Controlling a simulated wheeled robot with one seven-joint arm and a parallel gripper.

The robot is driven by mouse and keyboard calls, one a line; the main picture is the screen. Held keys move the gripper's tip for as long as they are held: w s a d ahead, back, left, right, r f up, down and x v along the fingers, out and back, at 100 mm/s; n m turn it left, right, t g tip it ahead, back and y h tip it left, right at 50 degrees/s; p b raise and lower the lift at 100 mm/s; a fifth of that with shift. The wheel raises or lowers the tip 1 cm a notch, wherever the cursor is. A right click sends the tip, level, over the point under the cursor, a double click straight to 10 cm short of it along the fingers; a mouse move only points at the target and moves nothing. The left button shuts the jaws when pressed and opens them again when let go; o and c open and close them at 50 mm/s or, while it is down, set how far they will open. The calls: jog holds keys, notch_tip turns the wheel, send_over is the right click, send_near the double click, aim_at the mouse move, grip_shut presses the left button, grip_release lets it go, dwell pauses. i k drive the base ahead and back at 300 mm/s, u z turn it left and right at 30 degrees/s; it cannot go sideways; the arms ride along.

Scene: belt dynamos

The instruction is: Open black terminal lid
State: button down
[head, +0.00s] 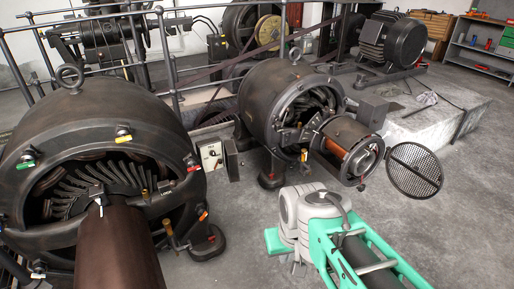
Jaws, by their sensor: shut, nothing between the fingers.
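A dark box with a flat top (372,112) stands at the right of the middle dynamo (272,98), by the concrete plinth. A dark flat panel (231,160) sits beside a pale switch box (210,155), left of the same dynamo. I cannot tell which of these is the black terminal lid. My gripper (298,266) is at the lower middle, below the white wrist of my green arm. Its fingers are small and partly hidden. It looks shut and empty, over the floor and apart from both dark parts.
A large dynamo (85,125) with a brown shaft fills the left. A round mesh guard (414,171) stands out beside the middle dynamo's copper-coloured commutator (350,150). Metal railings (172,75) run behind. A motor (390,40) sits on the plinth (445,110). Floor at lower right is clear.

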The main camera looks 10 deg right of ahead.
aim_at(232, 165)
jog(key=z, duration=0.15)
jog(key=i, duration=1.65)
jog(key=u, duration=1.85)
